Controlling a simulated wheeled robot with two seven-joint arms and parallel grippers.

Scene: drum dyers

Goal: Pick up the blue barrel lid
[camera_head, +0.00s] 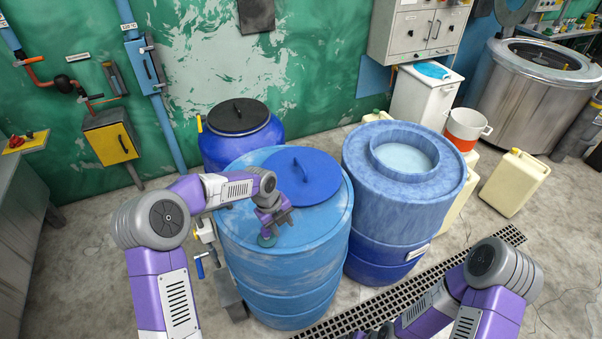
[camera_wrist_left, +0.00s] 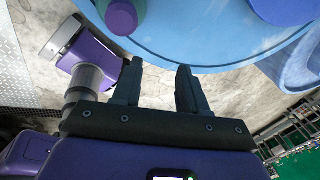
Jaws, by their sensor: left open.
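The blue barrel lid (camera_head: 303,176) is a dark blue disc with a raised handle. It lies on top of a lighter blue barrel (camera_head: 285,270), towards the back right of its top. In the left wrist view the lid's edge (camera_wrist_left: 285,10) shows at the upper right. My left gripper (camera_head: 282,222) is over the front of the barrel top, in front of and left of the lid. In the left wrist view its two fingers (camera_wrist_left: 157,85) are apart with nothing between them. My right arm is at the lower right, and its gripper's fingers do not show clearly.
A blue barrel with a ring-shaped top (camera_head: 360,165) stands close on the right. A blue barrel with a black lid (camera_head: 238,116) stands behind. A floor grate (camera_head: 420,285) runs in front.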

